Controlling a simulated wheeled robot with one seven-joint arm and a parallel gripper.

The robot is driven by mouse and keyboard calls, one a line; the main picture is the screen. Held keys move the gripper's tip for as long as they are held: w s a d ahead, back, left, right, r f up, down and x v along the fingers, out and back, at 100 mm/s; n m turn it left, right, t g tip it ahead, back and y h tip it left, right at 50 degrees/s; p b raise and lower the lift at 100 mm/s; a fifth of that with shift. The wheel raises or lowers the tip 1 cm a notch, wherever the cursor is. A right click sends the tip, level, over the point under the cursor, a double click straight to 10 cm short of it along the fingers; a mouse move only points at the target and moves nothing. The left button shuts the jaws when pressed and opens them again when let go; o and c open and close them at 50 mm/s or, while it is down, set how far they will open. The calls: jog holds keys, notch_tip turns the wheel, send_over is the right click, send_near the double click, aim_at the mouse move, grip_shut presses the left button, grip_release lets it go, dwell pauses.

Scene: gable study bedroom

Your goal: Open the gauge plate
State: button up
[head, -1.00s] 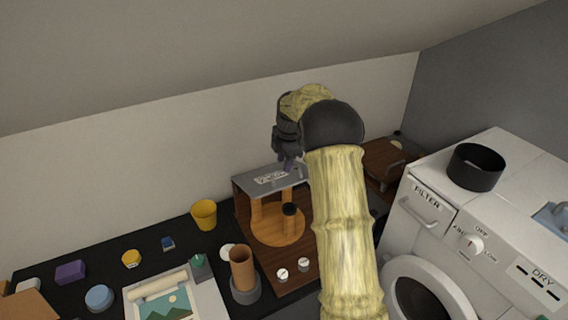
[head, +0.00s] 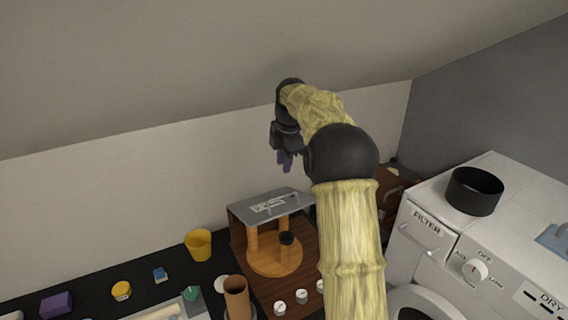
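A grey plate with a white marked label, which looks like the gauge plate (head: 270,206), sits on top of a wooden device (head: 252,240) at the centre. Below the plate are wooden posts, a round wooden disc (head: 273,262) and a dark knob (head: 287,238). A small raised part, perhaps a handle, shows on the plate's right half. My gripper (head: 285,161), with purple fingertips, hangs above the plate with a visible gap. Its fingers overlap in this view, so their opening is unclear. My arm hides the area right of the device.
A yellow cup (head: 199,245) and a brown cylinder (head: 236,295) stand left of the device. Several small white-topped knobs (head: 302,296) are in front. The sloped ceiling is close above my arm.

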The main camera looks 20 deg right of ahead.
jog(key=shift+s+a+f, duration=0.1)
jog(key=shift+a, duration=0.05)
jog(key=c, duration=0.4)
jog(key=shift+s+a+f+m, duration=0.15)
jog(key=shift+s+a+m, duration=0.1)
jog(key=shift+m, duration=0.15)
grip_shut()
jog(key=s+a+f+m, duration=0.3)
jog(key=s+m, duration=0.3)
jog(key=s, duration=0.4)
jog(key=s+a+f+m, duration=0.3)
jog(key=s+f+m, duration=0.3)
jog(key=s, duration=0.4)
jog(key=s+a+f+m, duration=0.3)
jog(key=s+m, duration=0.4)
jog(key=s, duration=0.3)
jog(key=shift+a+f, duration=0.4)
jog(key=shift+f, duration=0.35)
jog(key=shift+a, duration=0.1)
